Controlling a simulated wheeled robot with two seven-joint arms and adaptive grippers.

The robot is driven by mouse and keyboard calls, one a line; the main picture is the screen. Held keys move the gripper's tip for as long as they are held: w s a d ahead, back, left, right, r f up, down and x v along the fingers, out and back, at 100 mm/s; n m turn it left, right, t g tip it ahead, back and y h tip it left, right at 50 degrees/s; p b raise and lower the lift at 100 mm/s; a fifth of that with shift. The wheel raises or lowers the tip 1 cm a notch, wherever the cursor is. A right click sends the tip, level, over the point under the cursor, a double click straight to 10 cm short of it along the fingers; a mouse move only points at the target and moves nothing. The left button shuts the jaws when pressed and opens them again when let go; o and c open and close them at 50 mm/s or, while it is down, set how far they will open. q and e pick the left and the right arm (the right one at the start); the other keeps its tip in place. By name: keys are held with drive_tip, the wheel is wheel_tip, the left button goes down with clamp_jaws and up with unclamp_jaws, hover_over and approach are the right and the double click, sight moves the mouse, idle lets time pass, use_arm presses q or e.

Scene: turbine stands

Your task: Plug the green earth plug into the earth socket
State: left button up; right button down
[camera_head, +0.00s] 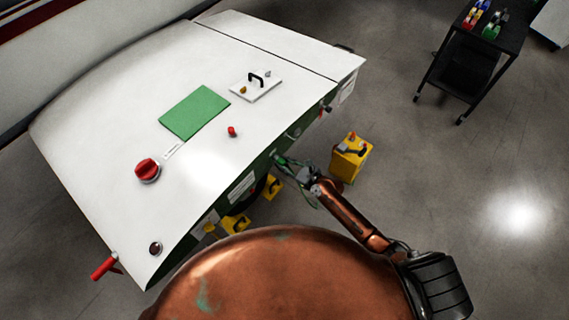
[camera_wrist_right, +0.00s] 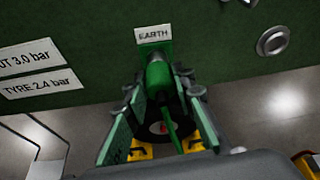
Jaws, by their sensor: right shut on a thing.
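The green earth plug (camera_wrist_right: 158,76) is between the fingers of my right gripper (camera_wrist_right: 162,98), with its green cable trailing back towards the wrist. Its front end is at the dark green panel, directly below the white EARTH label (camera_wrist_right: 154,34). The earth socket is hidden behind the plug, and I cannot tell how far the plug sits in it. In the head view my right gripper (camera_head: 281,161) is at the side of the white-topped stand (camera_head: 195,85). My left gripper is not in view.
A round metal fitting (camera_wrist_right: 272,41) is on the panel to the right of the label. Pressure labels (camera_wrist_right: 38,70) are to the left. A yellow box (camera_head: 349,160) stands on the floor near my right arm. A dark cart (camera_head: 478,45) stands farther away, with open floor around it.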

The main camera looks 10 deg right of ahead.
drive_tip(key=shift+w+a+r, duration=0.2)
drive_tip(key=shift+a+r, duration=0.1)
drive_tip(key=c, duration=1.9)
unclamp_jaws()
drive_tip(key=shift+w+a, duration=0.15)
drive_tip(key=shift+c, duration=0.2)
drive_tip(key=shift+o, duration=0.7)
drive_tip(key=shift+w+f, duration=0.15)
drive_tip(key=shift+o, duration=0.9)
drive_tip(key=shift+f, duration=0.1)
drive_tip(key=shift+o, duration=0.4)
drive_tip(key=shift+s+d, duration=0.25)
drive_tip(key=shift+o, duration=0.8)
drive_tip(key=shift+w, duration=0.1)
